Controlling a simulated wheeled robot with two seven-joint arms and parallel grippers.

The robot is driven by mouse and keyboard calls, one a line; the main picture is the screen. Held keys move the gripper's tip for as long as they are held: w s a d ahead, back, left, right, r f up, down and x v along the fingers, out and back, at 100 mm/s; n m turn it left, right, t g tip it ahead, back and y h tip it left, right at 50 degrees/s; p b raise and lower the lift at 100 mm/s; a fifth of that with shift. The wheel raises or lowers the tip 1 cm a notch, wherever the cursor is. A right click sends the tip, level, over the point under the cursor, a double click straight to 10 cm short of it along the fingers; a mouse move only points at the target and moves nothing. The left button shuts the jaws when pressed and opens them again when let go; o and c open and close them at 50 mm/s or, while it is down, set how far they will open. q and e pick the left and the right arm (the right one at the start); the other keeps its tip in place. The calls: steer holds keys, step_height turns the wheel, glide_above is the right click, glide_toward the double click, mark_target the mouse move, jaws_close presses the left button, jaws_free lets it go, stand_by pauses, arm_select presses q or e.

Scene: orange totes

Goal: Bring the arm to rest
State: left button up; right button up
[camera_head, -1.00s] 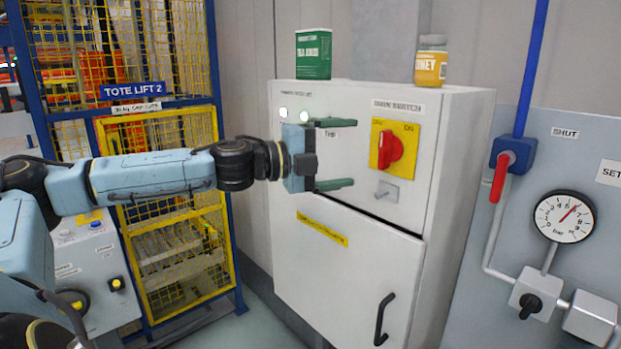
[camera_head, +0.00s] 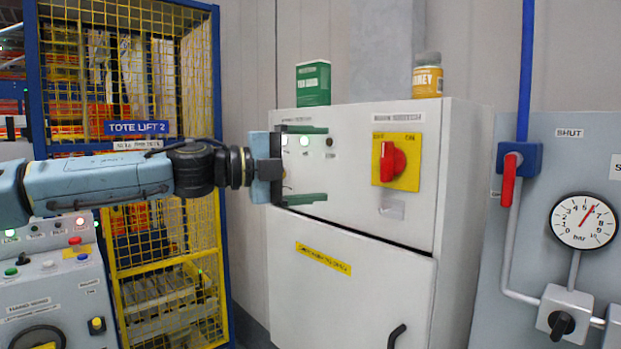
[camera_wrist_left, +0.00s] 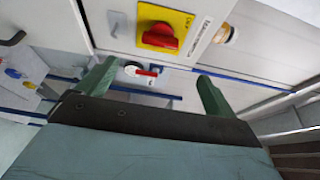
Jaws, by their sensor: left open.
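My left arm comes in from the left in the head view. Its gripper (camera_head: 305,165) is open and empty, with its two green fingers spread one above the other in front of the white cabinet's upper panel. The left wrist view also shows the left gripper (camera_wrist_left: 152,85) with a wide gap and nothing between the fingers. The red rotary switch (camera_head: 392,161) on its yellow plate is to the right of the fingers, apart from them. It also shows in the left wrist view (camera_wrist_left: 160,37). My right gripper is not in view.
The white cabinet (camera_head: 350,290) carries a green box (camera_head: 313,84) and a yellow-labelled jar (camera_head: 428,78) on top. To the right are a red valve lever (camera_head: 508,180) and a gauge (camera_head: 583,221). A yellow mesh tote lift (camera_head: 165,240) and grey control panel (camera_head: 55,290) stand left.

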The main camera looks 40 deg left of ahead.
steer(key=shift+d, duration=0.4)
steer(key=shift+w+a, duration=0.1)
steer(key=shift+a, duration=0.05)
